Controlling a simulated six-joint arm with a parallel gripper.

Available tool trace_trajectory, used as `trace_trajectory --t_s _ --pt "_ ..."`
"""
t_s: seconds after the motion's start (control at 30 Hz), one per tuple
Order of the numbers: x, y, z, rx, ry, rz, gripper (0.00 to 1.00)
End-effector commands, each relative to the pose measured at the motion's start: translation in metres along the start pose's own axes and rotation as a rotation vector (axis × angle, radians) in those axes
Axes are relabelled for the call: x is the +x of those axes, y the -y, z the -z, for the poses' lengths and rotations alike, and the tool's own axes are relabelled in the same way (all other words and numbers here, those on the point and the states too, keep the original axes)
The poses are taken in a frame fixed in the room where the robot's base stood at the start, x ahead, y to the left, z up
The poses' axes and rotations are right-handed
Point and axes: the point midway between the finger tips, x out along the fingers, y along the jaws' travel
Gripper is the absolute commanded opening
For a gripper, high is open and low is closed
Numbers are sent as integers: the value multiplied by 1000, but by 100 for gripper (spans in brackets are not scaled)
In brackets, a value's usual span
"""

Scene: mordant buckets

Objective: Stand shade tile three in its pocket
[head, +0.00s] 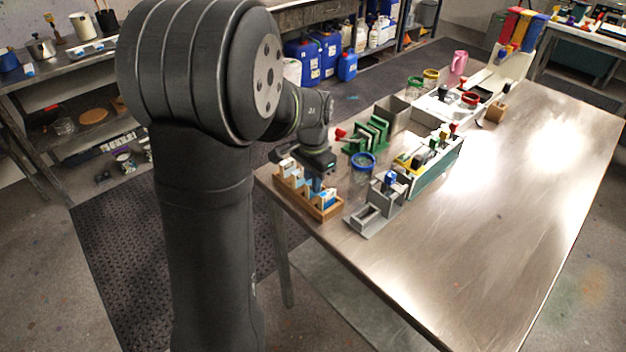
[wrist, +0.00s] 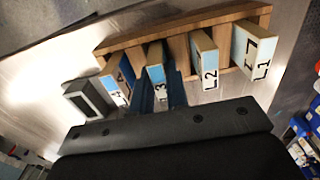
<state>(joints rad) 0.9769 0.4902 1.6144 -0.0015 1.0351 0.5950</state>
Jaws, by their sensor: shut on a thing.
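Shade tile three (wrist: 155,62), white and pale blue with a "3" on its edge, is between the blue fingers of my gripper (wrist: 162,92). The gripper is shut on it. The wooden rack (wrist: 190,20) runs behind it with upright dividers. Tile three lines up with a gap between two dividers; how deep it sits I cannot tell. Tiles L2 (wrist: 206,60) and L1 (wrist: 250,45) stand to its right, and a tile marked 4 (wrist: 117,82) leans at its left. In the head view my gripper (head: 317,184) is low over the rack (head: 325,214), hiding part of it.
A grey block-like holder (head: 368,222) stands just right of the rack, also in the wrist view (wrist: 85,98). A blue-rimmed jar (head: 362,165) and a green rack (head: 372,135) are behind it. The table's near edge is close to the rack. The table's right side is clear.

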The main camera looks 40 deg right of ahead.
Motion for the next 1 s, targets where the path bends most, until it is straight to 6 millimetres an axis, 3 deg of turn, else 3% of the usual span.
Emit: trace_trajectory --t_s 0.07,0.1,0.2,0.57,0.67,1.0 --pt "3 0 0 0 1 -1 0" --pt "2 0 0 0 1 0 20" --pt "2 0 0 0 1 0 36" --pt "-4 0 0 0 -1 1 36" --pt "-18 0 1 0 -3 2 36" --pt "-90 0 0 0 -3 2 36"
